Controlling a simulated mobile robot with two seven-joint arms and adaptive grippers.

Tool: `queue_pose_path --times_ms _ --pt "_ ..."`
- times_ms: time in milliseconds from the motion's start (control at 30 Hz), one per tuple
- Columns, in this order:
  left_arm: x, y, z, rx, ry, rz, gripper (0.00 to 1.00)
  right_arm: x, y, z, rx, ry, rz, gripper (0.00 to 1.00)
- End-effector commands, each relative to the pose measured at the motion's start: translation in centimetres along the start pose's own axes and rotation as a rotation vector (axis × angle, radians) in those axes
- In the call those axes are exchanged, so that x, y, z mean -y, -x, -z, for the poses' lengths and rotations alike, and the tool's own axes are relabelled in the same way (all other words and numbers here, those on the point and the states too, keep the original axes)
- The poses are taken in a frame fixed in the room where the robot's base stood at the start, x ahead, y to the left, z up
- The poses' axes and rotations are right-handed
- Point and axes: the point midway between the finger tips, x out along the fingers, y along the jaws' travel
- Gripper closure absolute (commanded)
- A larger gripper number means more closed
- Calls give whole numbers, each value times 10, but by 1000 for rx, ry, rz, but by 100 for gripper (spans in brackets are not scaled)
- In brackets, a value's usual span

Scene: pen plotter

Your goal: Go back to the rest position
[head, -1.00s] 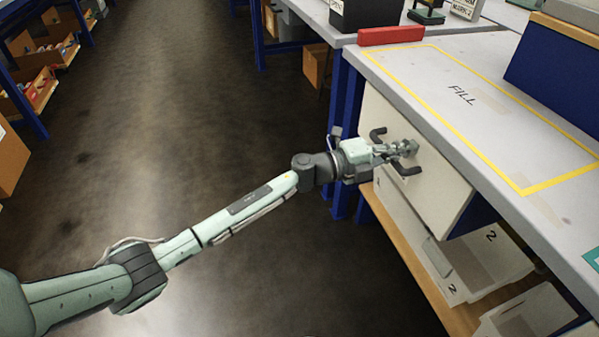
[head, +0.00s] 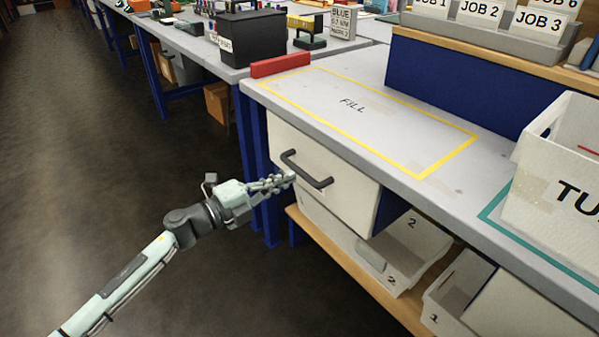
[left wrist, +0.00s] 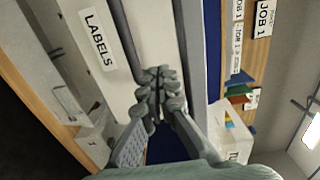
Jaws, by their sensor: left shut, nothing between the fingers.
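My left gripper (head: 288,179) is in front of a pale drawer front (head: 345,200) under the bench. Its fingers are together and hold nothing. The drawer has a dark bar handle (head: 318,183), which shows whole in the head view, with the fingertips close to its left end. In the left wrist view the fingers (left wrist: 158,90) overlap the line of the handle (left wrist: 124,38); I cannot tell whether they touch it. A "LABELS" tag (left wrist: 98,40) is on the drawer front there. My right gripper is in no view.
The bench top has a yellow "FILL" outline (head: 420,174) and a red block (head: 280,65) at its edge. A white bin (head: 560,175) stands at the right. Open bins (head: 400,262) sit on the shelf below. Floor (head: 80,150) at the left is clear.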

Motion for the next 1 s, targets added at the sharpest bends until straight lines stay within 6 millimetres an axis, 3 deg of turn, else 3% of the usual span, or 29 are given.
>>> queue_pose_path --times_ms 200,533,633,700,767,867,1000 --pt "-1 38 0 0 -1 -1 100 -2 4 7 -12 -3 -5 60" --pt "0 52 -2 28 25 12 100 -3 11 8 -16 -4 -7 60" --pt "1 58 -15 153 131 57 100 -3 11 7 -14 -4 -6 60" --pt "-4 72 -34 313 267 96 100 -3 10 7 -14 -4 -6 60" --pt "-20 96 -53 486 419 119 100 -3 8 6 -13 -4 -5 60" --pt "-68 153 -72 789 691 113 100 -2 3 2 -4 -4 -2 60" --pt "-139 232 -60 1116 995 38 100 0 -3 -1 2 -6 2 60"
